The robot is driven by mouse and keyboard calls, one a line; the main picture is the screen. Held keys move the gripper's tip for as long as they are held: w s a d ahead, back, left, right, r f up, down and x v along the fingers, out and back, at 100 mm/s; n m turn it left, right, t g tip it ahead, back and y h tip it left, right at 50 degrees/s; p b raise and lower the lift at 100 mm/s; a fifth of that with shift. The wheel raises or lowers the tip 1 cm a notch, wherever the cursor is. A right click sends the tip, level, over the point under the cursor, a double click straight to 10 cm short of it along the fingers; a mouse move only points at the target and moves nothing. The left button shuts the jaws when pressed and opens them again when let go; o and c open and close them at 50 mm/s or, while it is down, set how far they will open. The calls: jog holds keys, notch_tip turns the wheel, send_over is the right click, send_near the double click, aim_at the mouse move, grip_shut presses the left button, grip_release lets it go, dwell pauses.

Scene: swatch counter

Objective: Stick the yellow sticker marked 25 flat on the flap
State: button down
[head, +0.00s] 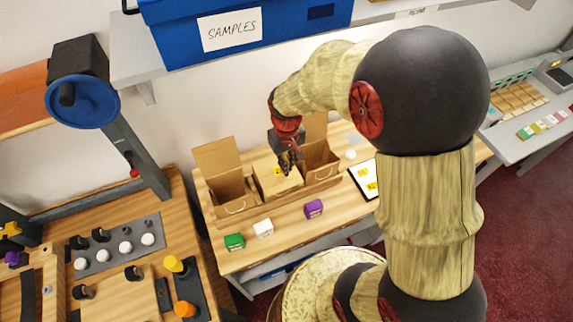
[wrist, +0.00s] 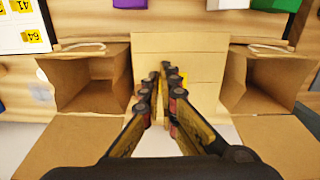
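A closed brown cardboard box (head: 268,190) stands between two open boxes, and its flat top flap (wrist: 190,50) faces up. A small yellow sticker (head: 278,172) shows at that top, right by my fingertips; its number is too small to read. In the wrist view, part of the yellow sticker (wrist: 184,79) shows just right of my right finger, which hides the rest. My gripper (head: 288,166) points down over the middle box. In the wrist view, the fingertips (wrist: 160,70) are close together with a narrow gap; I cannot tell whether they are shut or touch the flap.
Open boxes stand on the left (head: 228,190) and right (head: 318,162). A white sheet (head: 357,167) with other yellow stickers lies right of them. Green (head: 234,242), white (head: 263,228) and purple (head: 313,208) blocks lie in front. A blue SAMPLES bin (head: 280,40) sits on the shelf above.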

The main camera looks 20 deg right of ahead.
jog(key=shift+f, duration=0.25)
jog(key=c, duration=2.6)
grip_release()
jog(key=o, duration=0.4)
jog(key=shift+c, duration=0.2)
jog(key=shift+o, duration=0.6)
jog(key=shift+r, duration=0.1)
